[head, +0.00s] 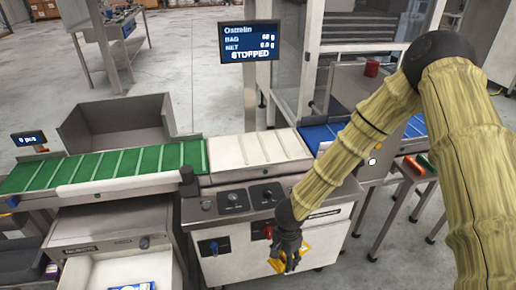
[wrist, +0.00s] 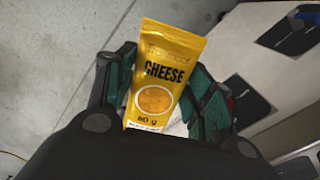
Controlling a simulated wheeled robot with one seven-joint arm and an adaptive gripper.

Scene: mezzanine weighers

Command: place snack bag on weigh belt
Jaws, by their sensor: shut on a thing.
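A yellow snack bag (wrist: 165,75) printed "CHEESE" and "60 g" sits between the fingers of my gripper (wrist: 163,105) in the wrist view. In the head view, my gripper (head: 290,258) hangs in front of the weigher cabinet, below belt height. Only yellow edges of the bag (head: 304,249) show around the fingers there. The weigh belt (head: 258,149) is the white, ribbed section between the green and blue belts. Nothing lies on it. Its display (head: 249,42) reads "STOPPED", with a net that looks like 0.0 g.
A green cleated belt (head: 110,165) adjoins on the left and a blue belt (head: 318,134) on the right. A grey bin (head: 115,120) stands behind the green belt. The cabinet's control panel (head: 235,199) with knobs is in front.

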